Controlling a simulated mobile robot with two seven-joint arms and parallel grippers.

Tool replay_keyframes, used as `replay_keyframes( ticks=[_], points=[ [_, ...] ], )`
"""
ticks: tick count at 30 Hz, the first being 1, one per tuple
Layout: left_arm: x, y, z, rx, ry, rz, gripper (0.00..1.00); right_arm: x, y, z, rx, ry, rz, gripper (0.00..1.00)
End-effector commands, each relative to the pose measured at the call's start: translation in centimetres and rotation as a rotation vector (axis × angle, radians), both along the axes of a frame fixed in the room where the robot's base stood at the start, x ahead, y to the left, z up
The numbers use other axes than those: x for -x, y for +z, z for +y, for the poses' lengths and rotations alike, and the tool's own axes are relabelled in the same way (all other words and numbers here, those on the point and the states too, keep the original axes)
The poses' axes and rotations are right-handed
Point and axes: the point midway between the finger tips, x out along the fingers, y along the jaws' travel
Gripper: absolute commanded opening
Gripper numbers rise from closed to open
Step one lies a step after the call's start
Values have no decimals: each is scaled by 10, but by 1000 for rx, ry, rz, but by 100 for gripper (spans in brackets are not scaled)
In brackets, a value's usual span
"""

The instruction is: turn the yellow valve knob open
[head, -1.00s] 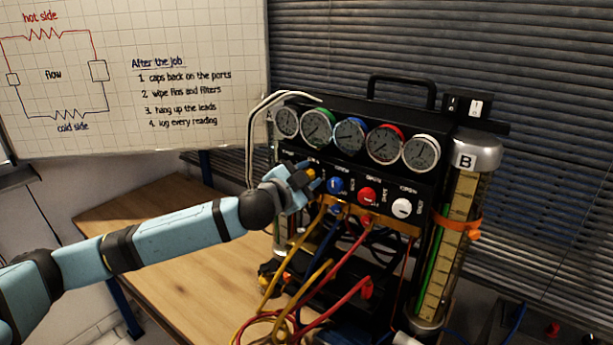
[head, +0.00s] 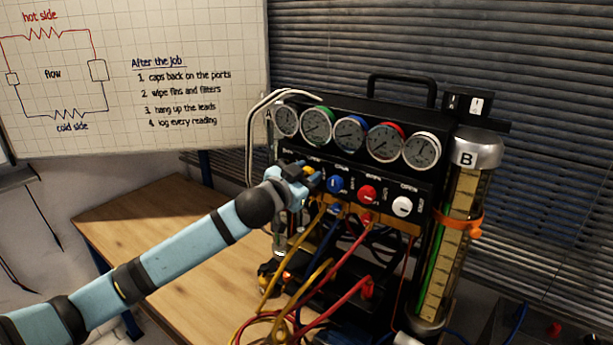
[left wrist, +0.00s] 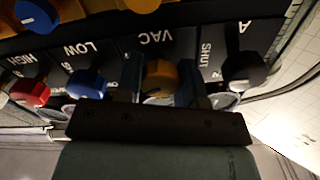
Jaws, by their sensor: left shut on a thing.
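The yellow valve knob (head: 309,170) is on the front panel of the black gauge rig (head: 405,107), left of the blue knob (head: 336,184). My left gripper (head: 304,177) is at this knob and partly hides it in the head view. In the left wrist view, which sees the panel upside down, the yellow knob (left wrist: 159,79) sits between the two fingers of my left gripper (left wrist: 160,82), under the label VAC. The gripper is shut on it. The knob's exact turn angle is hard to read. My right gripper is not in view.
Red (head: 367,195) and white (head: 402,206) knobs sit farther right. A black knob (left wrist: 245,70) is close beside the fingers in the wrist view. Yellow, blue and red hoses hang below the panel. A clear cylinder (head: 462,220) stands at right. The wooden table (head: 150,215) is bare at left.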

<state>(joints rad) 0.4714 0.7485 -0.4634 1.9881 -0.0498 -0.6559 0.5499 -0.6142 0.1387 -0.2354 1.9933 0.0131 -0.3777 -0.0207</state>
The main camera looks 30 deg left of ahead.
Motion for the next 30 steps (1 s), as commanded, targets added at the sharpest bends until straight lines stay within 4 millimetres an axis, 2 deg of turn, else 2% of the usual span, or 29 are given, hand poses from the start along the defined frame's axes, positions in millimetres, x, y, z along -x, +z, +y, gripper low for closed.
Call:
replay_keyframes(
  ticks=[11,30],
  points=[
    [0,1,-1,361,1,52,12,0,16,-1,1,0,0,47],
    [0,3,-1,923,0,130,12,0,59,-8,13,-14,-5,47]
  ],
)
